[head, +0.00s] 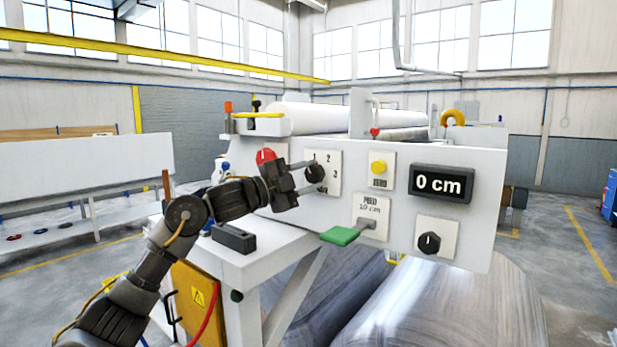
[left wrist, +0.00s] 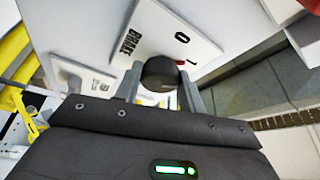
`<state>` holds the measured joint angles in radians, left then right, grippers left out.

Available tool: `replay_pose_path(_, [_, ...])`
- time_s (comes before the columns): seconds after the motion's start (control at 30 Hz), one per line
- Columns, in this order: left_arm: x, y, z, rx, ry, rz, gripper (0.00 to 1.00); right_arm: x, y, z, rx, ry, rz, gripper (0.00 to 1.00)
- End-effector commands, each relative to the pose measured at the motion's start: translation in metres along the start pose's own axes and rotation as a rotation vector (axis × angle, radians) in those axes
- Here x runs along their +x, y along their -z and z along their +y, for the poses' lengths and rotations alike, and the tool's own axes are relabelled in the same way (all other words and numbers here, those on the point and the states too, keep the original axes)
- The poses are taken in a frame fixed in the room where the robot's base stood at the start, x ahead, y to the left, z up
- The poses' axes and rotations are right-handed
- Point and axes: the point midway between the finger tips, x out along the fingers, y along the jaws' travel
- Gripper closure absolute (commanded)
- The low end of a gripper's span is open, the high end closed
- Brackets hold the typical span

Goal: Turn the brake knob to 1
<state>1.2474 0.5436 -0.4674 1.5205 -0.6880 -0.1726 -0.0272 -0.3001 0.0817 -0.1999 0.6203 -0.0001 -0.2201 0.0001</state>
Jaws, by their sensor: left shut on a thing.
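The brake knob (head: 316,173) is a round black knob on a pale plate (head: 332,160) on the machine's white front panel. In the left wrist view the knob (left wrist: 160,74) sits between the two grey fingers of my left gripper (left wrist: 162,92). My right gripper is out of view.
A red button (head: 265,156) is just behind my left wrist. A dark block (head: 233,237) lies on the white ledge below.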

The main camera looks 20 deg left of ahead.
Motion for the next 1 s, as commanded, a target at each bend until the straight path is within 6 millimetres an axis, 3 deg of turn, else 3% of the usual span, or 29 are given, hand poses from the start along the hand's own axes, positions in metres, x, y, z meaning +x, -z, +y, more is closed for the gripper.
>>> replay_pose_path(0.17, [0.000, 0.000, 0.001, 0.000, -0.001, -0.001, 0.83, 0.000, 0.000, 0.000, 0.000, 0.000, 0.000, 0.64])
replay_pose_path(0.2, [0.000, 0.000, 0.001, 0.000, -0.001, -0.001, 0.59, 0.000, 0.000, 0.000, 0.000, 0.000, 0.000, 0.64])
replay_pose_path(0.37, [0.000, 0.000, 0.001, -0.001, -0.001, -0.001, 0.39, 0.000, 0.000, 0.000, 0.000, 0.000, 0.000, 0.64])
replay_pose_path(0.73, [-0.007, -0.001, 0.002, 0.001, 0.001, 0.000, 0.39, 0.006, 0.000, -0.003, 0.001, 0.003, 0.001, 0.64])
replay_pose_path(1.0, [-0.056, -0.003, 0.005, 0.004, 0.002, -0.002, 0.39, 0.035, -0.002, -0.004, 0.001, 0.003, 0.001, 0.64])
